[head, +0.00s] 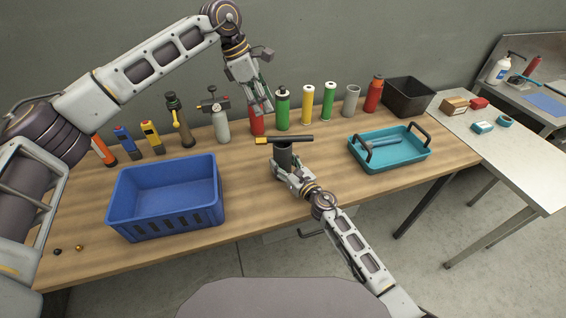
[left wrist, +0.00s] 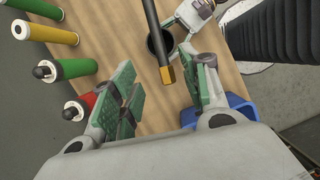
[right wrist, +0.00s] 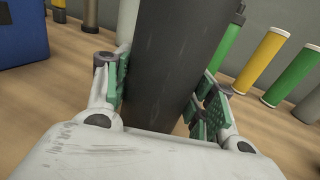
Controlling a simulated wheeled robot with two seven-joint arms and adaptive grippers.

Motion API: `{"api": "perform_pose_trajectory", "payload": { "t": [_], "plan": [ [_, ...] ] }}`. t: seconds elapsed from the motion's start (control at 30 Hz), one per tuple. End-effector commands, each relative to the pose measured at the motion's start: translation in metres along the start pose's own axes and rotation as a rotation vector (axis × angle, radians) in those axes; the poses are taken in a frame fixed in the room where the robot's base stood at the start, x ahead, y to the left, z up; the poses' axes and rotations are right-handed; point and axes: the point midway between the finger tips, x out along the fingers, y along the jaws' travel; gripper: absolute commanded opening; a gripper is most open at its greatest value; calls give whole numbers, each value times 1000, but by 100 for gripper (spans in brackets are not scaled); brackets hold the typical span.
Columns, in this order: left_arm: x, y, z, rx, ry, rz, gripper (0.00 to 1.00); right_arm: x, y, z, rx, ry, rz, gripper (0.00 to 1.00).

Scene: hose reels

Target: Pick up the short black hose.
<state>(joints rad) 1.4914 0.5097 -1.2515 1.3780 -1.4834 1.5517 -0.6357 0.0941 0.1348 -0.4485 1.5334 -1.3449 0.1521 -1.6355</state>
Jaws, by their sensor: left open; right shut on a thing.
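A short black bar with a brass-coloured end, which looks like the short black hose (head: 292,138), lies level across the top of a wide dark tube (head: 284,158) in the head view. My right gripper (head: 287,170) is shut on that upright tube; the dark tube (right wrist: 170,60) fills the space between its fingers in the right wrist view. My left gripper (head: 262,100) is open and empty, above and behind the hose. In the left wrist view the hose (left wrist: 152,35) crosses in front of the tube's round opening, its brass end toward my left fingers (left wrist: 172,95). Whether hose and tube touch is unclear.
A blue crate (head: 165,222) stands at left on the wooden table. A teal tray (head: 405,165) with blue pieces is at right. A row of bottles and cylinders, including a green one (head: 282,110), lines the back, close to my left gripper. A black bin (head: 425,98) stands behind.

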Motion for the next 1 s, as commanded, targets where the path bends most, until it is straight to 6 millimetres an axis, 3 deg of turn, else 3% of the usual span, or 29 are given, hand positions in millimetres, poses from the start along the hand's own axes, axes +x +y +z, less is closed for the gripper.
{"api": "perform_pose_trajectory", "payload": {
  "t": [0.53,0.83,1.0],
  "plan": [
    [10,-2,-4,-6,1,-15,46,0,0,0,0,0,0,27],
    [54,-15,-21,-35,-2,-92,46,0,0,0,0,0,0,27],
    [79,-38,-19,-8,-15,-132,46,0,0,0,0,0,0,27]
  ]
}}
